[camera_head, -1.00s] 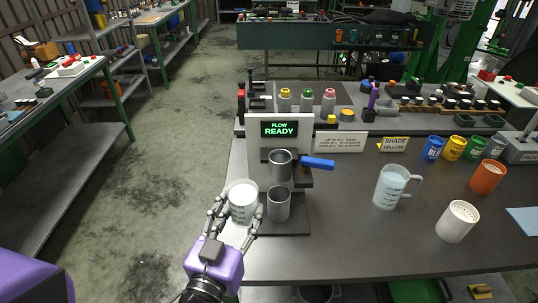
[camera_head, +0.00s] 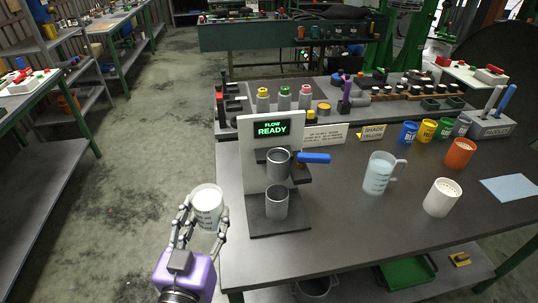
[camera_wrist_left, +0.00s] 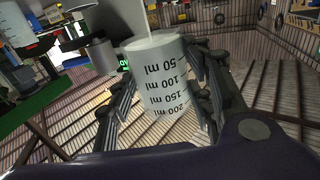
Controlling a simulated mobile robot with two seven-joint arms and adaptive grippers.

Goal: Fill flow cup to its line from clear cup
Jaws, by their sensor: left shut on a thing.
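My left gripper (camera_head: 205,222) is shut on a clear cup (camera_head: 208,205) with pale contents and dark ml marks. The cup is roughly upright, left of the stand and beyond the table's left edge. In the left wrist view the cup (camera_wrist_left: 163,80) sits between the fingers, its marks from 50 to 200 ml showing. The flow cup, a grey metal cup (camera_head: 279,163), sits in the stand's upper holder by a blue handle (camera_head: 314,158). Its fill line cannot be made out. A second metal cup (camera_head: 276,203) stands below it on the base. My right gripper is not in view.
The stand's screen (camera_head: 271,129) reads FLOW READY. A clear jug (camera_head: 378,176), a white holed-top container (camera_head: 441,198) and an orange one (camera_head: 460,153) stand to the right. The table (camera_head: 350,235) is clear in front of them.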

